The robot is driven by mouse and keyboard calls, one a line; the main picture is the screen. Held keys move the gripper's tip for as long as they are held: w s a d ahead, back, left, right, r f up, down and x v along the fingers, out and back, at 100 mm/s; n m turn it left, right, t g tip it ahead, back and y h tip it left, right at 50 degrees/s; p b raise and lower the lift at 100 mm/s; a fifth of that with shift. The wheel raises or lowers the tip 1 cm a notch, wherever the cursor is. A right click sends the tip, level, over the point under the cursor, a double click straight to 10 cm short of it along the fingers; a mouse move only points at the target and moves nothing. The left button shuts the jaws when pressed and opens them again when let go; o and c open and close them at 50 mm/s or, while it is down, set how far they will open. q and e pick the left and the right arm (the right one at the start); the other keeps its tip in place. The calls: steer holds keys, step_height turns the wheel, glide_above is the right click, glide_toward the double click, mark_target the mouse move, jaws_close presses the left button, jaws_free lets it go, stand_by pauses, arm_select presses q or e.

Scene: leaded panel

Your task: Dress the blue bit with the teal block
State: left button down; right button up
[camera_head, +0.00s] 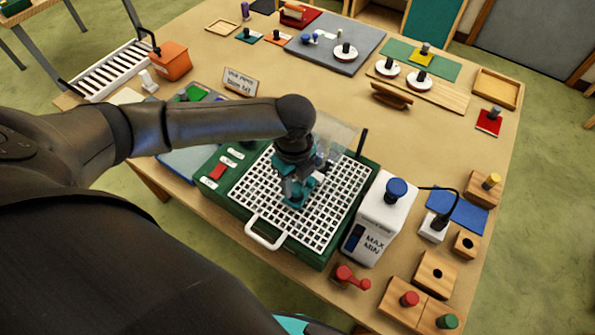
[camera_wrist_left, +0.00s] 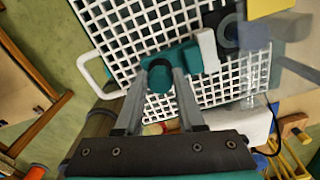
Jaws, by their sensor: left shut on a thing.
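My left gripper (camera_head: 292,187) reaches down over the white grid of the green grinder box (camera_head: 232,190). In the left wrist view its fingers (camera_wrist_left: 160,78) are shut on the teal block (camera_wrist_left: 184,57), at a dark round part of it. The block is just over the grid; I cannot tell whether it touches. A white piece and a dark ring around a grey-blue round part (camera_wrist_left: 229,34) are right beside the block. That part may be the blue bit, but its colour is unclear. In the head view my gripper hides the bit. My right gripper is not in view.
A clear shield (camera_head: 338,135) stands behind my gripper. A white tank (camera_head: 378,222) with a blue knob stands right of the box, by wooden blocks (camera_head: 434,272). An orange bin (camera_head: 171,61) and rack are at the back left. The grid's front is clear.

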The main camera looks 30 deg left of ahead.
arm_select(q)
steer(key=shift+s+a+r, duration=0.1)
steer(key=shift+s+r, duration=0.4)
steer(key=shift+r, duration=0.35)
steer(key=shift+s+d+r, duration=0.1)
steer(key=shift+s+r, duration=0.35)
steer(key=shift+r, duration=0.35)
steer(key=shift+s+a+r, duration=0.1)
steer(key=shift+s+r, duration=0.4)
steer(key=shift+r, duration=0.35)
